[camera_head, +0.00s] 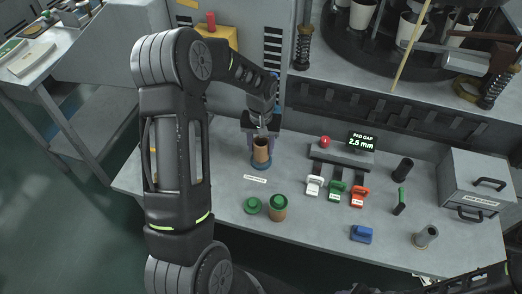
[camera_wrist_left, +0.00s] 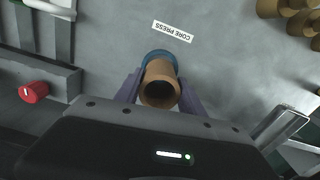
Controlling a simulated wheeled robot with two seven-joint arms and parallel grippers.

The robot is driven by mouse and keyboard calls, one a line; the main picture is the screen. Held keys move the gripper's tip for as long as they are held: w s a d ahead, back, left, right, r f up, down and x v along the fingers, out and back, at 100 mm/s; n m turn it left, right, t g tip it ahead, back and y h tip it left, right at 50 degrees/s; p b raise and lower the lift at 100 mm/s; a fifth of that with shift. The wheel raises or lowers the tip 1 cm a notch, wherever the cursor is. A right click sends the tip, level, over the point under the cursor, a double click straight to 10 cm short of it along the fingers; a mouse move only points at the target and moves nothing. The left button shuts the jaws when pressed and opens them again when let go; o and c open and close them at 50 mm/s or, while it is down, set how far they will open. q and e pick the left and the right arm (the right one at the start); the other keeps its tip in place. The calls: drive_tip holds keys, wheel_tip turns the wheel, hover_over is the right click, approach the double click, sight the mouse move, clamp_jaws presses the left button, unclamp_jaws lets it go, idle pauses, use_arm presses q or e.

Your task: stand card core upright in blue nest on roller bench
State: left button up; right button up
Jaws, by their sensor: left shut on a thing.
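The card core (camera_head: 261,150) is a brown hollow tube, upright at the blue nest (camera_head: 261,166) on the grey roller bench (camera_head: 310,226). My left gripper (camera_head: 262,138) comes down from above and is shut on the core. In the left wrist view the core (camera_wrist_left: 160,84) shows its open end between the two purple-grey fingers of my left gripper (camera_wrist_left: 160,92). The round blue nest (camera_wrist_left: 157,55) shows just beyond the core's lower end. I cannot tell whether the core is fully seated in it. My right gripper is not in view.
A label (camera_head: 255,179) lies in front of the nest. A green ring (camera_head: 253,205) and a green-topped brown core (camera_head: 278,208) stand nearer the front. White, green and red handled pieces (camera_head: 337,190), a blue block (camera_head: 361,234) and a grey metal box (camera_head: 478,182) are to the right.

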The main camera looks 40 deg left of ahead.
sight(261, 151)
use_arm(q)
wheel_tip(261, 151, down, 3)
drive_tip(key=shift+r, duration=0.1)
drive_tip(key=shift+f, duration=0.25)
drive_tip(key=o, duration=1.3)
drive_tip(key=shift+r, duration=0.1)
drive_tip(key=shift+o, duration=0.2)
